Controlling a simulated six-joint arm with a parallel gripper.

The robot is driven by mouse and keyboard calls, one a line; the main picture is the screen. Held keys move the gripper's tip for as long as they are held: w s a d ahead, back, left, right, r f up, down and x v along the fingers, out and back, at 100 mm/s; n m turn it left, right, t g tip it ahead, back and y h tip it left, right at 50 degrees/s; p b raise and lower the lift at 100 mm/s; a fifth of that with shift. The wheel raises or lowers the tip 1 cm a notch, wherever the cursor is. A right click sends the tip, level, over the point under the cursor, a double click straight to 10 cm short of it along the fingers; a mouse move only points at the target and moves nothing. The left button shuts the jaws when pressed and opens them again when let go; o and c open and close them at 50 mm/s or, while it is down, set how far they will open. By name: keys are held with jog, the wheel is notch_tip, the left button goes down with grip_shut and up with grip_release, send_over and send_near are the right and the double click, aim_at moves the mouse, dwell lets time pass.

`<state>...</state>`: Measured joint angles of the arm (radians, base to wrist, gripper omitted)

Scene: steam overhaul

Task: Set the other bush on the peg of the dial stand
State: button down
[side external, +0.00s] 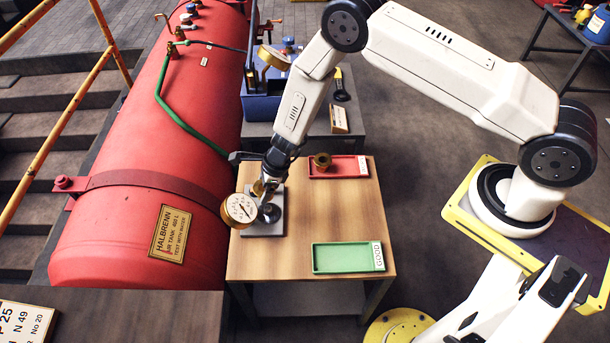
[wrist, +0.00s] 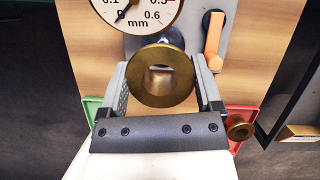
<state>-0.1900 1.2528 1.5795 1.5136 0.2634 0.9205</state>
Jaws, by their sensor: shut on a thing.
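My gripper (wrist: 163,90) is shut on a brass bush (wrist: 134,84), a flanged ring with an open bore facing the wrist camera. In the side view my gripper (side external: 268,186) is low over the dial stand (side external: 262,230), a grey plate with a round white dial (side external: 240,209). The held bush (side external: 258,187) shows only partly there. In the wrist view the dial (wrist: 132,12) is just beyond the bush. The peg is mostly hidden; I cannot tell whether the bush is around it. Another brass bush (side external: 322,161) lies in the red tray (side external: 350,174).
A green tray (side external: 340,258) labelled GOOD is empty at the table's front right. An orange lever (wrist: 213,35) rises beside the dial in the wrist view. A red air tank (side external: 150,200) stands close along the table's left. The wooden table's middle is clear.

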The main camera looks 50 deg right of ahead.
aim_at(265, 208)
jog(key=shift+f, duration=1.95)
jog(key=shift+f, duration=1.6)
dwell(1.0)
jog(key=shift+f, duration=0.3)
jog(key=shift+f, duration=0.3)
dwell(0.7)
grip_release()
dwell(0.4)
jog(key=shift+r, duration=3.5)
